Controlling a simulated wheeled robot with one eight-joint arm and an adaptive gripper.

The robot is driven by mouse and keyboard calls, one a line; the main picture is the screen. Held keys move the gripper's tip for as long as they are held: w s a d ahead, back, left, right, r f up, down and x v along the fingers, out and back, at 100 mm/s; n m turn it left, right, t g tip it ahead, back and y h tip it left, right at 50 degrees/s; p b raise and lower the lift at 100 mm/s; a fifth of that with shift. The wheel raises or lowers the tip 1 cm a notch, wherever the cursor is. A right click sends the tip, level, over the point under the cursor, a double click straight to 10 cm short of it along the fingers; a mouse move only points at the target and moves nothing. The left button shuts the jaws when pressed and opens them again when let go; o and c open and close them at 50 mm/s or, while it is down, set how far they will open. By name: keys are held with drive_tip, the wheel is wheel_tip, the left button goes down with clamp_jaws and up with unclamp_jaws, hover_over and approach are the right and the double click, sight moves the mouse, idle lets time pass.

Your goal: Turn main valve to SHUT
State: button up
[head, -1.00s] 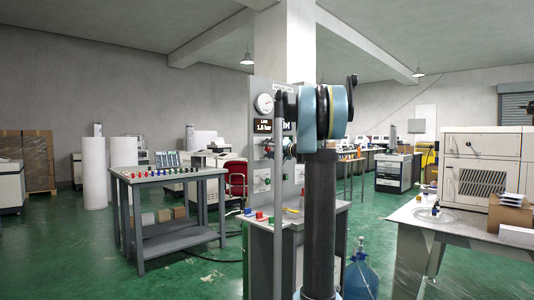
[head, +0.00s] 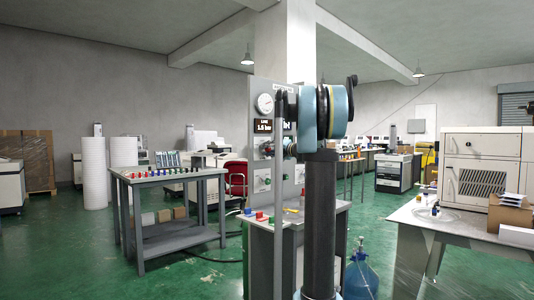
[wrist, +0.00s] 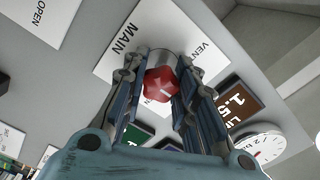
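The main valve has a red knob (wrist: 161,85) with a white mark on its face and a grey round body behind it. It sits on a white plate (wrist: 133,30) lettered MAIN, with part of VENT visible. My gripper (wrist: 163,62) has a finger on each side of the knob, close against it, and looks shut on it. In the head view, my arm hides the valve and most of the gripper at the grey panel (head: 262,165). A plate lettered OPEN (wrist: 45,18) shows at the upper left of the wrist view. I see no SHUT lettering.
A round gauge (wrist: 258,147) and a brown display (wrist: 237,103) reading about 1.5 are right of the gripper. A grey bench (head: 262,228) with coloured parts stands below the panel. A blue bottle (head: 360,278) is on the floor to the right.

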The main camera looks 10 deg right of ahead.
drive_tip(key=o, duration=0.4)
drive_tip(key=shift+d+f, duration=0.1)
drive_tip(key=shift+d, duration=0.05)
drive_tip(key=shift+o, duration=0.2)
drive_tip(key=v, duration=1.1)
drive_tip(key=shift+s+d, duration=0.2)
drive_tip(key=shift+s, duration=0.15)
